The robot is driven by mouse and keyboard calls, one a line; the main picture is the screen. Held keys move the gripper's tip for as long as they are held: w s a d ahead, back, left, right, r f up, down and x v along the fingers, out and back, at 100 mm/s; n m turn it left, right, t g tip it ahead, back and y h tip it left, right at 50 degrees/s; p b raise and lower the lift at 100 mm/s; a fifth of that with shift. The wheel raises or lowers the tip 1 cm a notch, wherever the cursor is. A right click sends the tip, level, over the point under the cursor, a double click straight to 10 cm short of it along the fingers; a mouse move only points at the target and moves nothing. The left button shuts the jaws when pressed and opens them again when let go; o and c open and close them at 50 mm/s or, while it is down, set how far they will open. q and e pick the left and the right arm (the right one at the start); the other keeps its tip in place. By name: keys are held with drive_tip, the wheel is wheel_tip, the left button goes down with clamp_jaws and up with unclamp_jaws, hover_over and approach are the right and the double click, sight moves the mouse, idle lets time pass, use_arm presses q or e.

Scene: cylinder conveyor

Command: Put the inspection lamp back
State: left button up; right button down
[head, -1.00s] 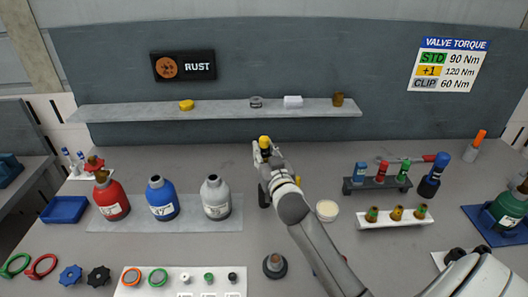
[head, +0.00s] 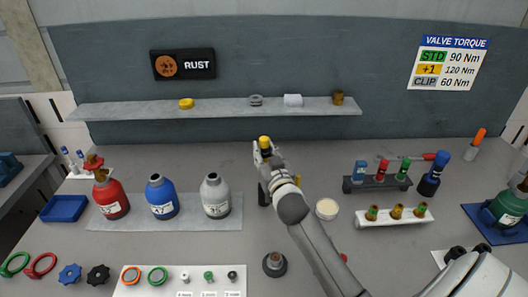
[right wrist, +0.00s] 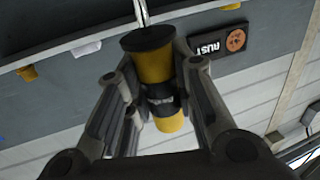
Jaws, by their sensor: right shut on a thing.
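The inspection lamp appears to be the yellow and black cylinder (right wrist: 155,68) between the fingers of my right gripper (right wrist: 155,95). In the right wrist view it has a dark wide end, a black band and a thin silver rod by that end. In the head view only its yellow top (head: 264,140) shows, above my right gripper (head: 264,152). My right gripper is shut on it, in front of the back wall and below the shelf. My left gripper is not in view. A holder for the lamp cannot be made out.
The wall shelf (head: 130,112) carries several small items. Red (head: 110,199), blue (head: 160,197) and grey (head: 215,195) bottles stand left of my arm. A dark rack (head: 350,186) and a white rack (head: 372,224) stand to the right. The bench behind the bottles is clear.

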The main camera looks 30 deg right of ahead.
drive_tip(key=shift+f+b, duration=3)
drive_tip(key=shift+f, duration=1.15)
drive_tip(key=c, duration=1.1)
unclamp_jaws()
drive_tip(key=shift+c, duration=0.2)
drive_tip(key=shift+r+p, duration=3)
